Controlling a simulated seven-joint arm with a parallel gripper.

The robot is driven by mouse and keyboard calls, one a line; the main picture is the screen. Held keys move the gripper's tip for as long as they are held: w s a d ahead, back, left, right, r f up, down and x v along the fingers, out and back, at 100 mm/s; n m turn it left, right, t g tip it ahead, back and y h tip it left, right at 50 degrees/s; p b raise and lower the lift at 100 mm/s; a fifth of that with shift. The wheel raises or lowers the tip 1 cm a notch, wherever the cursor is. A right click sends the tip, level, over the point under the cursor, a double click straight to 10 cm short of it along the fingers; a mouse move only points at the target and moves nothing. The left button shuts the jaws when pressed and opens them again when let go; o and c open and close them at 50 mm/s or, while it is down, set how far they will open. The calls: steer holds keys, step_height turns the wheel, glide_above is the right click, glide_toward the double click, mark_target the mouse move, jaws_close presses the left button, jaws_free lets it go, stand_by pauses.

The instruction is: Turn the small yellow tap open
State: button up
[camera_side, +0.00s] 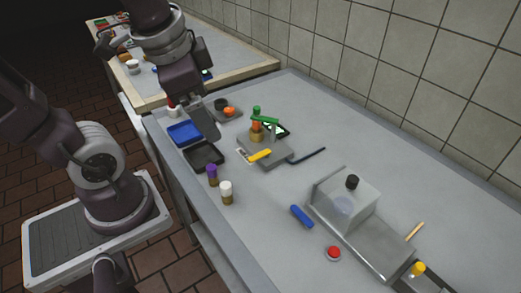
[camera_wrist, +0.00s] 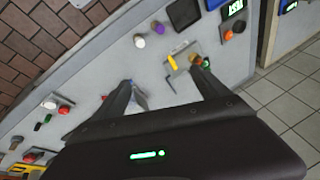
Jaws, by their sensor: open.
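A small yellow handle (camera_side: 260,155) lies at the front edge of a grey plate (camera_side: 281,157) on the bench. Behind it on the plate stands an orange and green fitting (camera_side: 257,125). Another yellow knob (camera_side: 418,268) sits at the bottom right by a metal box.
A blue tray (camera_side: 185,132) and a black tray (camera_side: 204,155) lie left of the plate. Purple-capped (camera_side: 212,175) and white-capped (camera_side: 226,192) bottles stand in front. A dark rod (camera_side: 308,157) lies right of the plate. The bench's middle is mostly free.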

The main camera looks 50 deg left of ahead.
steer(key=w+a+f+m+g, duration=0.3)
steer(key=w+f+m, duration=0.2)
steer(key=w+m, duration=0.25)
steer(key=m+g+h, duration=0.1)
steer(key=m+h, duration=0.1)
steer(key=m, duration=0.5)
glide_above(260, 155)
step_height(260, 155, down, 10)
steer(key=shift+a+f, duration=0.1)
steer(key=shift+f, duration=0.15)
step_height(260, 155, down, 7)
steer(key=shift+r, duration=0.2)
steer(key=shift+c, duration=0.3)
steer(key=c, duration=1.3)
